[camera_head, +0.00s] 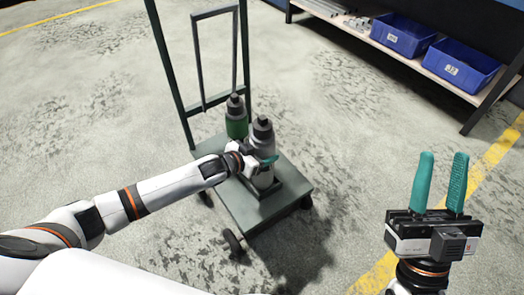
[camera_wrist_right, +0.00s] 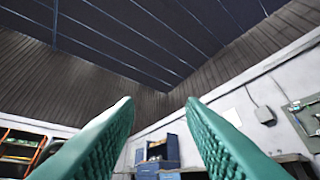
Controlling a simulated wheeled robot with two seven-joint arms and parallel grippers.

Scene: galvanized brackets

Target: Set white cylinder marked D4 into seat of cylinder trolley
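A pale grey-white cylinder (camera_head: 262,136) with a dark cap stands upright over the front part of the cylinder trolley (camera_head: 238,207). No D4 mark is readable. Its base is at a dark, low-framed seat (camera_head: 265,192); I cannot tell whether it rests fully inside. My left gripper (camera_head: 267,160) is around the cylinder's middle, one teal finger across its front, and looks shut on it. The other finger is hidden. My right gripper (camera_head: 440,182) is open and empty, pointing up, away at the right; its two fingers also show apart in the right wrist view (camera_wrist_right: 160,130).
A green cylinder (camera_head: 236,118) with a dark cap stands behind on the trolley, close to the pale one. The trolley's handle frame (camera_head: 165,70) rises at the back. A shelf (camera_head: 350,32) with blue bins (camera_head: 403,36) is at the upper right. Floor around the trolley is clear.

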